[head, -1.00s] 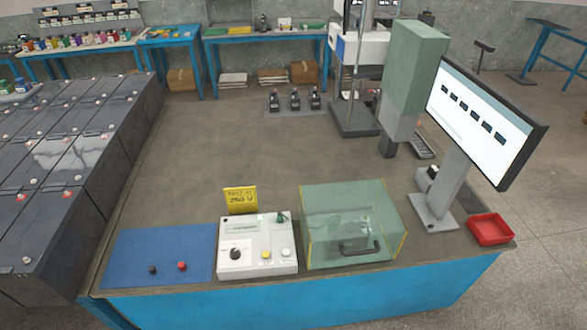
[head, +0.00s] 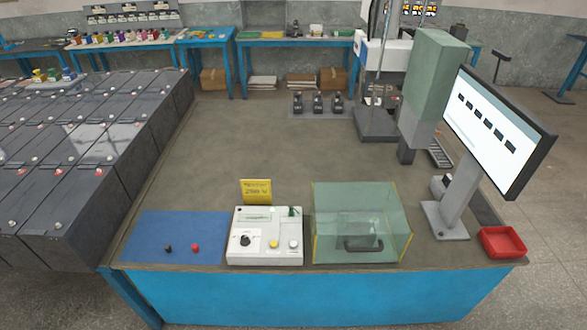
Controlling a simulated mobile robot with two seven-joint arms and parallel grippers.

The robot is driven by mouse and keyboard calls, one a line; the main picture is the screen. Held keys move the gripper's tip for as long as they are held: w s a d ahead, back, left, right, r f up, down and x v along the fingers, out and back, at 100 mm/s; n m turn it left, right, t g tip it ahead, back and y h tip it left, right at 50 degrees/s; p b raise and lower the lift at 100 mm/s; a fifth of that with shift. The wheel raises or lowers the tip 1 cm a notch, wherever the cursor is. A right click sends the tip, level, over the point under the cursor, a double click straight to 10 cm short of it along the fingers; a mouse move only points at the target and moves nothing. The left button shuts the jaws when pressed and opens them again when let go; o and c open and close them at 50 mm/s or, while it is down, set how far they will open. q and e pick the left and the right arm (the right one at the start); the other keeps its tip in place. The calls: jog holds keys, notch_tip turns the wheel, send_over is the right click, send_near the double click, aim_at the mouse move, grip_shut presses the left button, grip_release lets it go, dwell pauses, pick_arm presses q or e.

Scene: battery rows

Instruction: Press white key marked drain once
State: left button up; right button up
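A white control box (head: 265,250) stands at the front edge of the table. A round white key (head: 293,244) sits at its lower right, with a yellow key (head: 273,244) just left of it. A black knob (head: 245,241) is further left on the box. Any marking on the white key is too small to read. A small greenish display (head: 255,216) is near the top of the box. Neither of my grippers is in view.
A clear case (head: 335,205) with a black handle stands close right of the box. A blue mat (head: 150,235) lies left of it, and a yellow sign (head: 256,191) stands behind. A monitor (head: 490,125) and red tray (head: 502,243) are at the right. The table's middle is clear.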

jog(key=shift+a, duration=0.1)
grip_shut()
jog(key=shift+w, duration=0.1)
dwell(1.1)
